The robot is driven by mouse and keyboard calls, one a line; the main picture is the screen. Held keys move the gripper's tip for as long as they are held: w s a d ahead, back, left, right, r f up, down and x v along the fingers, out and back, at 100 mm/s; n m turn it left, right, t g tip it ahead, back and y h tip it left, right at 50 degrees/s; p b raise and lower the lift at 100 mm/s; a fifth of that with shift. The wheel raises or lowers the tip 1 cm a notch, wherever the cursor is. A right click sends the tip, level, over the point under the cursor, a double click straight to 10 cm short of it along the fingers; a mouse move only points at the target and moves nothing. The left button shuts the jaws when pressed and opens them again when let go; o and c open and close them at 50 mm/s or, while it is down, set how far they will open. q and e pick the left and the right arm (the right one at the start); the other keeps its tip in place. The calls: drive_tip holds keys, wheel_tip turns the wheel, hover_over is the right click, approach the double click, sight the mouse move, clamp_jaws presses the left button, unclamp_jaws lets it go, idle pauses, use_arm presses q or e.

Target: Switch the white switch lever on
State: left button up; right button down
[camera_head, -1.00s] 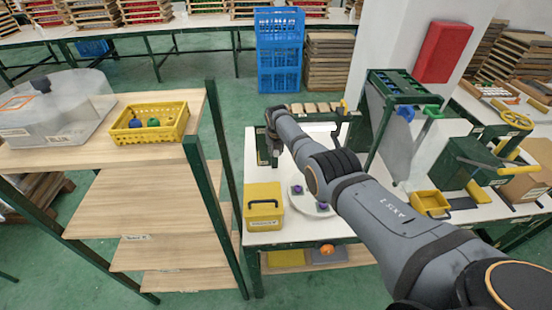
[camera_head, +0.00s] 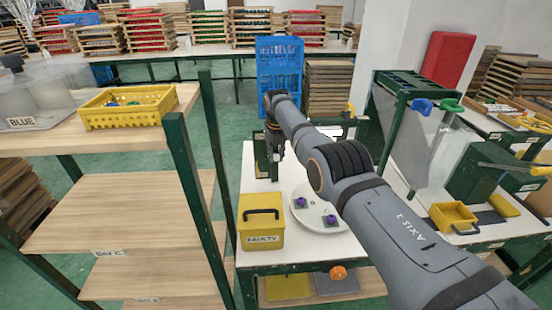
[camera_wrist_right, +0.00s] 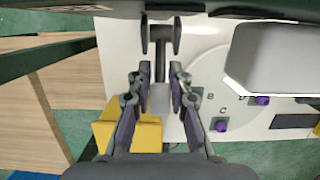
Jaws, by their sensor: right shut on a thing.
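My right gripper (camera_head: 276,145) reaches over the far left of the white table, beside a dark green upright piece (camera_head: 261,158). In the right wrist view its two fingers (camera_wrist_right: 160,88) stand on either side of a small pale grey-white piece, which looks like the switch lever (camera_wrist_right: 160,100), and are shut on it. A dark bar runs up from that piece. In the head view the lever cannot be made out behind the gripper. Whether it is on or off cannot be told. My left gripper is not in view.
A yellow box labelled FAULTY (camera_head: 261,236) stands at the table's front left. Beside it is a round white plate (camera_head: 321,222) with purple-topped pieces. A wooden shelf rack (camera_head: 130,215) with a yellow basket (camera_head: 128,118) is at left. Blue crates (camera_head: 279,62) stand behind.

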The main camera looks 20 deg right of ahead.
drive_tip(key=shift+f, duration=0.15)
drive_tip(key=c, duration=1.2)
unclamp_jaws()
drive_tip(key=shift+r, duration=0.75)
drive_tip(key=v, duration=1)
drive_tip(key=shift+s+r, duration=0.15)
drive_tip(key=shift+r, duration=0.1)
